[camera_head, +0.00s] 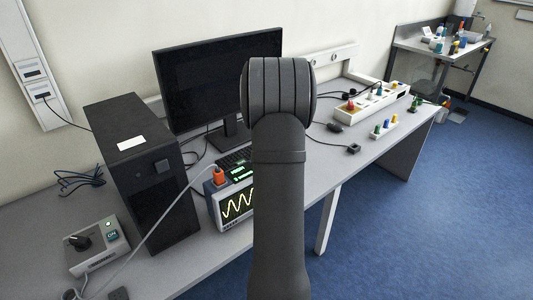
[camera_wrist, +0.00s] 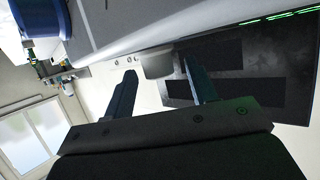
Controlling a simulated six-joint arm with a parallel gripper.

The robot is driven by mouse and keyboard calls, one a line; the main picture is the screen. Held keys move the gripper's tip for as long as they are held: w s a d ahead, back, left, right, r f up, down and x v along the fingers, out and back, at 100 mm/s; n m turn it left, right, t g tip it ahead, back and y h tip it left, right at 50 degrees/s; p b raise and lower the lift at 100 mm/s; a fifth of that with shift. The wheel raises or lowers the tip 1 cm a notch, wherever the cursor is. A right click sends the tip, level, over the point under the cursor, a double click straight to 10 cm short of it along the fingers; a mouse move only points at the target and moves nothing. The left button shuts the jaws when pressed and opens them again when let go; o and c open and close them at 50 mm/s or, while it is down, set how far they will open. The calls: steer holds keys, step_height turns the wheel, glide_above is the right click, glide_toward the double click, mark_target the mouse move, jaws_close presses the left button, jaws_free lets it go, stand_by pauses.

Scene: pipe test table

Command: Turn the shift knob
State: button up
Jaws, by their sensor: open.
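A black knob (camera_head: 79,242) sits on top of a small light-grey box (camera_head: 97,262) at the left front of the table in the head view. A green "ON" switch (camera_head: 112,235) is beside it on the same box. I take this black knob to be the shift knob, but no label confirms it. My gripper (camera_wrist: 160,65) shows in the wrist view with its two dark fingers apart and nothing clearly held. In the head view my arm hides the gripper. I cannot make out the knob in the wrist view.
A black computer tower (camera_head: 140,175) stands right of the box, with a grey cable running in front. An oscilloscope (camera_head: 238,204), a monitor (camera_head: 210,85) and a white power strip (camera_head: 371,103) are also on the table. Thin blue cables (camera_head: 80,180) lie behind the box.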

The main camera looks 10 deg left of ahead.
steer(key=shift+x, duration=0.8)
steer(key=c, duration=1)
steer(key=shift+o, duration=0.2)
steer(key=shift+w+r+n+y, duration=0.1)
steer(key=shift+w+n+y, duration=0.05)
steer(key=shift+n+y, duration=0.85)
steer(key=shift+n+g+y, duration=0.4)
steer(key=shift+n+y, duration=0.1)
steer(key=shift+y, duration=0.2)
steer(key=shift+n+g+y, duration=0.4)
steer(key=shift+n+y, duration=0.2)
